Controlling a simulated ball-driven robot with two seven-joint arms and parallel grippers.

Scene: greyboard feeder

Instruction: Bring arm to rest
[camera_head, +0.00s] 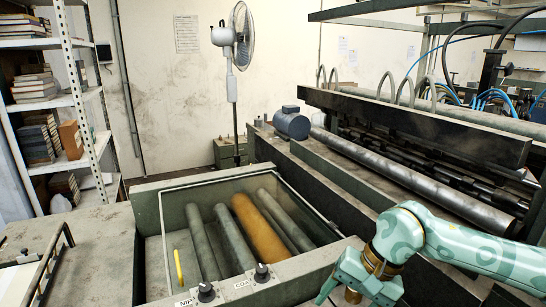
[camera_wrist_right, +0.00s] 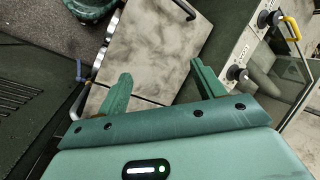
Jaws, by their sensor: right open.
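My right arm (camera_head: 470,250) comes in from the lower right in the head view, teal with an orange-brown ring at the wrist. Its gripper (camera_head: 338,292) points down at the front right corner of the glass-topped roller trough (camera_head: 152,225). In the right wrist view the two green fingers of this gripper (camera_wrist_right: 163,86) stand wide apart with nothing between them. A mottled pale panel (camera_wrist_right: 160,45) lies beyond the fingers. My left gripper is not in view.
Two black knobs (camera_head: 205,292) (camera_head: 262,272) sit on the trough's front edge, close left of the gripper. A yellow handle (camera_head: 179,268) is on the glass. The roller machine (camera_head: 420,180) fills the right side. A shelf (camera_head: 85,110) and a fan (camera_head: 240,40) stand behind.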

